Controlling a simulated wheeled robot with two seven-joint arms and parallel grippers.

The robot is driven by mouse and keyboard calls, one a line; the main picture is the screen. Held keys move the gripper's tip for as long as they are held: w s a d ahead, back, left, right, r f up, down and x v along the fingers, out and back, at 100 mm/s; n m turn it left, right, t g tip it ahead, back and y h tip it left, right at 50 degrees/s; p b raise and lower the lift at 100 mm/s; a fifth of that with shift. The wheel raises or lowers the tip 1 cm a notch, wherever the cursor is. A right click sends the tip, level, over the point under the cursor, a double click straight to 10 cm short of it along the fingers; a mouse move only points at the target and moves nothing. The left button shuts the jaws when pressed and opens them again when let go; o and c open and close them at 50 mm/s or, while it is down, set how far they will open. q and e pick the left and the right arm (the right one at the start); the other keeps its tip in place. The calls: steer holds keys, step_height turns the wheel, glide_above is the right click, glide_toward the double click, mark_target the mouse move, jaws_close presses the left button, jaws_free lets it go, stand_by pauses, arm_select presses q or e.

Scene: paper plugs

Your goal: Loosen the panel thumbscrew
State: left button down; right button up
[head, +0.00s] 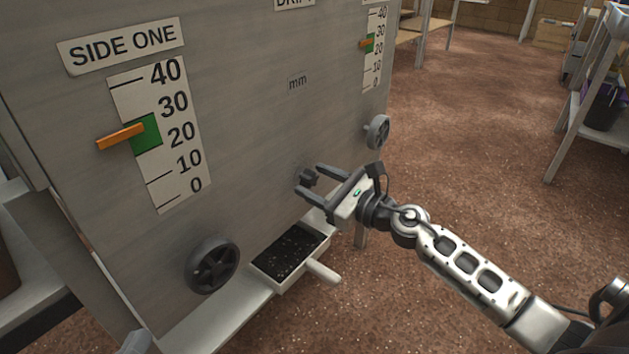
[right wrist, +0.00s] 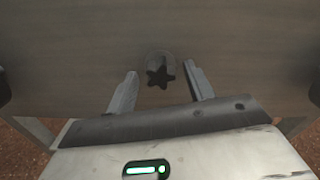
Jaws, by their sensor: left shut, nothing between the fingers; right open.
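The panel thumbscrew, a dark star-shaped knob (head: 307,177), sits on the lower part of the grey panel (head: 255,130). In the right wrist view the thumbscrew (right wrist: 159,70) is straight ahead, just past the fingertips. My right gripper (head: 309,180) is open, with one finger to each side of the thumbscrew and a gap on both sides; it also shows in the right wrist view (right wrist: 160,72).
A black handwheel (head: 212,264) is at lower left, another handwheel (head: 377,132) at the right edge. A tray of dark bits (head: 323,270) with a pale handle sits below the thumbscrew. An orange pointer (head: 121,137) crosses the SIDE ONE scale (head: 188,160). Floor at right is open.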

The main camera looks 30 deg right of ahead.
mark_target(314, 181)
steer(key=shift+b+v, duration=0.4)
steer(key=shift+v, duration=1.6)
steer(key=shift+s+b, duration=0.15)
steer(key=shift+b, duration=0.15)
steer(key=shift+b+v, duration=0.85)
steer(key=shift+v, duration=1.05)
